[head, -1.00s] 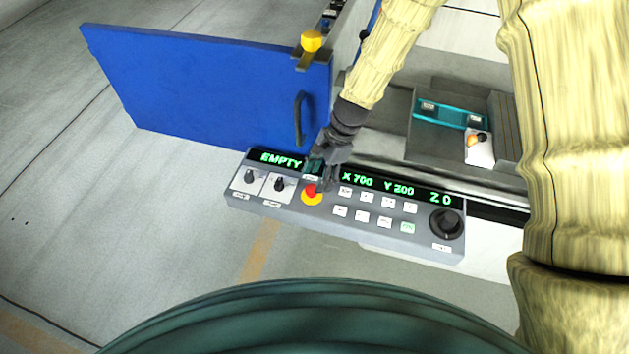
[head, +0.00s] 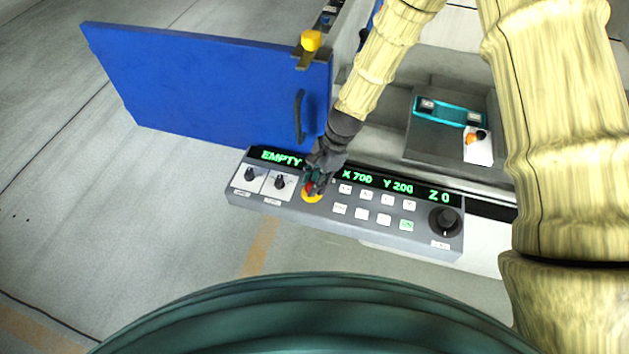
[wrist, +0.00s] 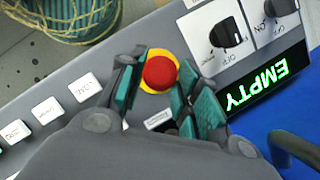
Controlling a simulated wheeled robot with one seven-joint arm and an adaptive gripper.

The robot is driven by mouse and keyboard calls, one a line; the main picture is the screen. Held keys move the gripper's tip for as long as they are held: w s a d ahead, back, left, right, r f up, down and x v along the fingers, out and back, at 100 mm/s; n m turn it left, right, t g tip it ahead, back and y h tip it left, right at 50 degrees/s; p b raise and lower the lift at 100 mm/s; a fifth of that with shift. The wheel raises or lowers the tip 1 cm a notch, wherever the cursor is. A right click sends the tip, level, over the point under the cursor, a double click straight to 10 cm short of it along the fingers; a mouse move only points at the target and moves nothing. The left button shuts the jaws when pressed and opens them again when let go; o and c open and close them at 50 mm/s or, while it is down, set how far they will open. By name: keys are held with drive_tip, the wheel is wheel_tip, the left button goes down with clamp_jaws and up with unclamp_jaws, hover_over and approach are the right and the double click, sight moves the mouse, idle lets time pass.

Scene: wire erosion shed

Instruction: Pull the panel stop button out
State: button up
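The stop button is a red cap (wrist: 160,73) on a yellow ring on the grey control panel (head: 340,221). In the head view the red button (head: 309,188) is partly hidden by my gripper (head: 316,179). In the wrist view my gripper (wrist: 152,92) is open, with its teal-padded fingers on either side of the red cap. A gap shows between the cap and the finger pads. I cannot tell exactly how deep the fingertips are relative to the cap.
Two rotary switches (head: 279,183) sit left of the button, and several white keys (head: 362,214) and a black dial (head: 446,221) sit right. A blue door (head: 210,85) with a handle (head: 298,117) stands behind the panel. A display reads EMPTY (wrist: 257,89).

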clamp_jaws()
drive_tip(key=shift+r+p, duration=0.3)
drive_tip(key=shift+r, duration=0.3)
drive_tip(key=o, duration=1)
unclamp_jaws()
drive_tip(key=v, duration=1.2)
